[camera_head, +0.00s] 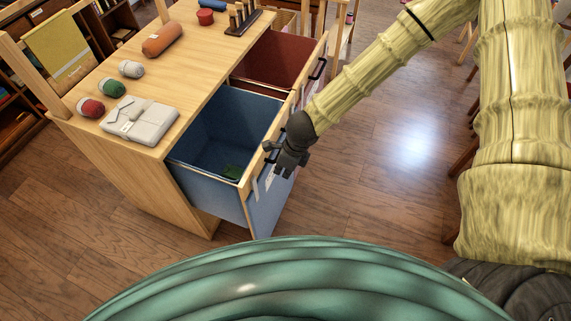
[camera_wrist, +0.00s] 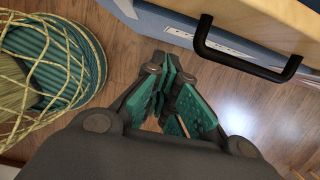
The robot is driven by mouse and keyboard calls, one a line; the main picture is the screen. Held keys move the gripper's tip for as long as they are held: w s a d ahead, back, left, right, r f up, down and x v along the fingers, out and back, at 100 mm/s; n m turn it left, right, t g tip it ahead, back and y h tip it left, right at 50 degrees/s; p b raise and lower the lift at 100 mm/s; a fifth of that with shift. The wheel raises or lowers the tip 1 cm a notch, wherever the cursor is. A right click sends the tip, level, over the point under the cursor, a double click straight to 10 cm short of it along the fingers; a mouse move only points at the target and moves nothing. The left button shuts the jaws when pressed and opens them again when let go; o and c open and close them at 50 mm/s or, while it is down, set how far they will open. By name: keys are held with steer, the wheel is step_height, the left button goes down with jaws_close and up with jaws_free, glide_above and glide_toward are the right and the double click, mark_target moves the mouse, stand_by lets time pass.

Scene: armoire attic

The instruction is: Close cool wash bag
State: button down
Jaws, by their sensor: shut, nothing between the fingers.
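The blue bag (camera_head: 205,185), which I take to be the cool wash bag, is pulled out of the wooden cabinet and open at the top. A green cloth-like item (camera_head: 232,172) lies in it. Its front has a wooden rim and pale labels. My gripper (camera_head: 279,163) is shut and empty at the front of this bag, covering part of the rim. In the wrist view my gripper (camera_wrist: 170,85) shows its teal finger pads close together. A black handle (camera_wrist: 243,62) on the wooden front is ahead and right of the fingers, apart from them.
A red bag (camera_head: 275,62) farther back is also pulled out, with a black handle (camera_head: 318,68). The cabinet top (camera_head: 182,68) bears yarn balls, an orange roll and a folded grey cloth (camera_head: 140,120). Wooden floor (camera_head: 375,175) right of the bags is clear.

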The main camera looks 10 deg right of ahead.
steer(key=shift+w+a+f+p, duration=0.25)
steer(key=shift+w+a, duration=0.15)
steer(key=shift+a, duration=0.2)
steer(key=shift+w+a+f+p, duration=0.2)
steer(key=shift+w+a+p, duration=0.05)
steer(key=shift+w+a, duration=0.25)
steer(key=shift+w+a+f+p, duration=0.25)
steer(key=shift+w+a, duration=0.1)
steer(key=shift+a, duration=0.3)
